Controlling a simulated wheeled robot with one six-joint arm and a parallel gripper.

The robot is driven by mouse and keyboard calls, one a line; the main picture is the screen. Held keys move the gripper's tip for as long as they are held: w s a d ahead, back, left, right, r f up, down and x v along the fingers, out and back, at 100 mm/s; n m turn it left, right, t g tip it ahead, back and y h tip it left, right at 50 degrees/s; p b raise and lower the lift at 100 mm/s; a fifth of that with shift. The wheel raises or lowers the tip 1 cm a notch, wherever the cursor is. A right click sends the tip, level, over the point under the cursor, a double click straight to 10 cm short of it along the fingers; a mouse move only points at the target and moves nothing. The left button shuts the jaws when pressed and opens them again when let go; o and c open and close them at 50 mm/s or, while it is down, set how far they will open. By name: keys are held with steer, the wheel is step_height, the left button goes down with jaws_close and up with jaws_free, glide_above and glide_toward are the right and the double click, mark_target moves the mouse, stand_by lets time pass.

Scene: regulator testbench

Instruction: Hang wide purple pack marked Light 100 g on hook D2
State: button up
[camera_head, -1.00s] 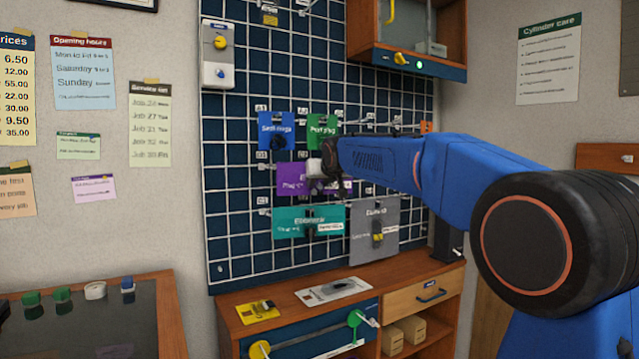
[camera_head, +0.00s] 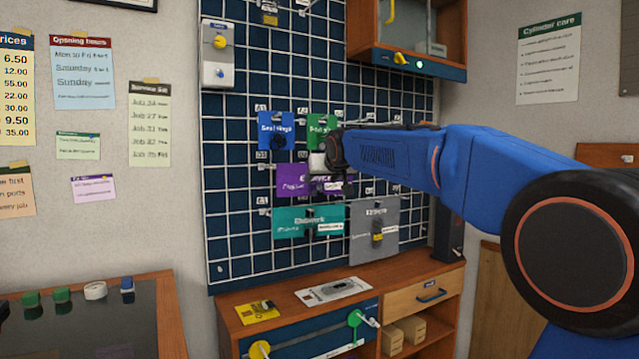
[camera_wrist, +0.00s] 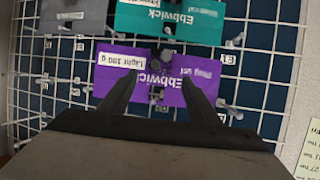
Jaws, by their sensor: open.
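The wide purple pack (camera_head: 291,180) is at the grid board, below the blue and green packs. In the wrist view it shows upside down (camera_wrist: 140,78), with its white "Light 100 g" label legible. My gripper (camera_head: 328,162) is in front of the pack's upper right part in the head view. In the wrist view my gripper (camera_wrist: 158,82) has its two dark fingers spread apart, overlapping the pack's face, with nothing clamped between them. I cannot tell whether they touch it. A dark hanger part shows at the pack's middle. I cannot read a D2 tag clearly.
A teal pack (camera_head: 290,222) and a grey pack (camera_head: 364,238) hang just below. A blue pack (camera_head: 268,125) and green pack (camera_head: 318,125) hang above. Bare hooks stick out to the right. A cabinet (camera_head: 420,62) stands out at upper right, and a wooden bench (camera_head: 285,316) is below.

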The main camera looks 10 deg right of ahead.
steer(key=a+v, duration=0.1)
steer(key=v, duration=1.1)
steer(key=s+d+f+g, duration=0.3)
steer(key=s+f, duration=1.1)
steer(key=s+d+f+g, duration=0.2)
steer(key=s+f, duration=1.3)
steer(key=s+d+f+g, duration=0.3)
steer(key=s+f, duration=1.1)
steer(key=f, duration=0.1)
steer(key=shift+s+d+m+g+h, duration=0.2)
steer(key=shift+d+m+g+h, duration=0.1)
steer(key=shift+h, duration=0.1)
